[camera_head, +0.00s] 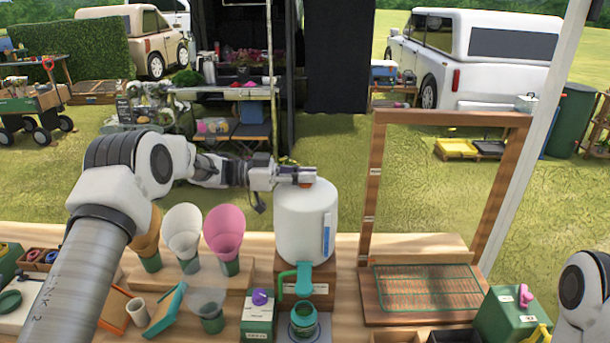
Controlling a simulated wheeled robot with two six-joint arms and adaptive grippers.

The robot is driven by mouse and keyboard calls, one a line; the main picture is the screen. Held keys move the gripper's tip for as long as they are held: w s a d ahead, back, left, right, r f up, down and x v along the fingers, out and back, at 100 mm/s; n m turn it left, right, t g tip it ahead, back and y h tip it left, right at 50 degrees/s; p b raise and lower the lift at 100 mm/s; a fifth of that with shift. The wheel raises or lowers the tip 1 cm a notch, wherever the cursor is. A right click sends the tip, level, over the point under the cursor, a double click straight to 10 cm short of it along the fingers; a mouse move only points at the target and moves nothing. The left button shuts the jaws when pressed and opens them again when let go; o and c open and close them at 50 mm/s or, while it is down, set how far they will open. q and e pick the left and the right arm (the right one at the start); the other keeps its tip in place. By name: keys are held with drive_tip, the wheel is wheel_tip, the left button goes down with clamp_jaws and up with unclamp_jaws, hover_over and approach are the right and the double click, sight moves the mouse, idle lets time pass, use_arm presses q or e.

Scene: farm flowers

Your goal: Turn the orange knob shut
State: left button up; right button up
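The white tank (306,228) stands on a wooden stand on the table. The orange knob (306,184) is on top of it and is mostly covered by my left gripper (301,175). This gripper reaches in level from the left with its fingertips at the knob; whether they are closed on it is too small to tell. A green spout (303,282) is at the tank's lower front, above a green-rimmed jar (303,320). Of my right arm only a link shows at the lower right edge; its gripper is out of view.
Brown, white and pink cones (224,229) stand left of the tank. A green box with a purple top (258,316) is in front. A wooden frame (376,185) with a green mesh (430,288) and a green box (511,313) stand to the right.

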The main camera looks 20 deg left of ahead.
use_arm(q)
drive_tip(key=o, duration=0.4)
drive_tip(key=shift+d, duration=0.1)
drive_tip(key=v, duration=1.2)
